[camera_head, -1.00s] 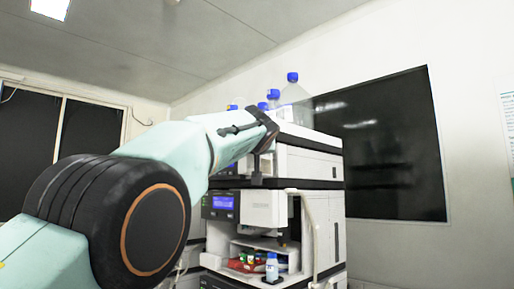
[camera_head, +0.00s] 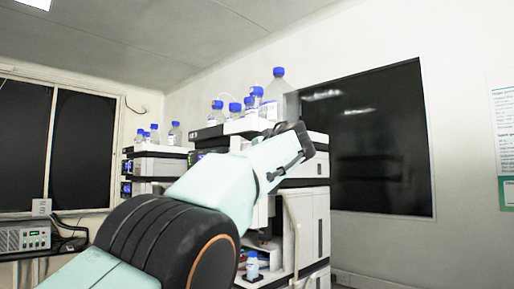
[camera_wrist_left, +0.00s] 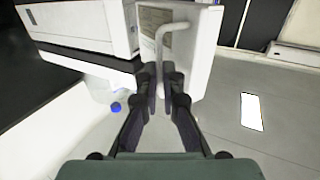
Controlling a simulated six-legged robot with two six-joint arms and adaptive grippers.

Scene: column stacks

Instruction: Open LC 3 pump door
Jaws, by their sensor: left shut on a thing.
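The stack of white column modules (camera_head: 308,216) stands right of centre in the head view, partly behind my left arm. A curved white handle (camera_head: 291,215) runs down its front. In the left wrist view, a white door panel (camera_wrist_left: 200,45) carries a bent white handle (camera_wrist_left: 164,32). My left gripper (camera_wrist_left: 160,82) is shut on this handle, whose lower end runs between the two dark fingers. How far the door stands from the module is hard to tell. My right gripper is not in view.
Blue-capped bottles (camera_head: 278,80) stand on top of the stack. A small blue-capped bottle (camera_head: 252,265) stands in the lower bay. A second stack (camera_head: 158,163) with bottles is behind at left. A grey device (camera_head: 24,236) sits far left. A dark wall panel (camera_head: 376,140) is at right.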

